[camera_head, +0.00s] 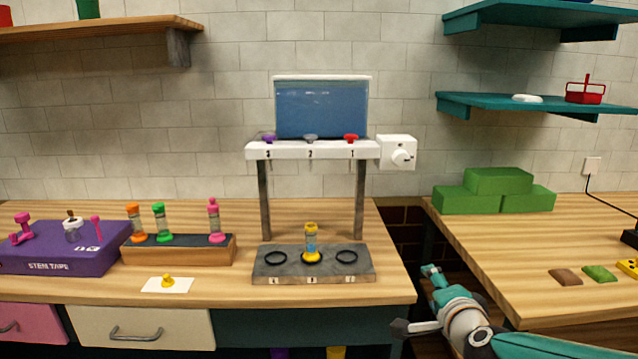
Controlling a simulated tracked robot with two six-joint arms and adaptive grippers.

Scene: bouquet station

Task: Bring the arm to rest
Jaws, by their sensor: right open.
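My right gripper (416,299) is at the lower right, in front of the gap between the two wooden counters. Its fingers are spread apart and nothing is between them. Its teal and white arm (465,325) comes in from the lower right corner. My left gripper is not in view. The gripper is apart from the dispenser stand (312,150) and its grey base (275,263), to their right. A yellow-capped clear tube (311,243) stands upright at the middle ring of the base.
A purple box (60,258) and a wooden rack (185,252) with several capped tubes stand on the left counter. A yellow piece lies on a white card (180,285). Green foam blocks (495,190) sit on the right counter (500,255), whose near edge is close to my right arm.

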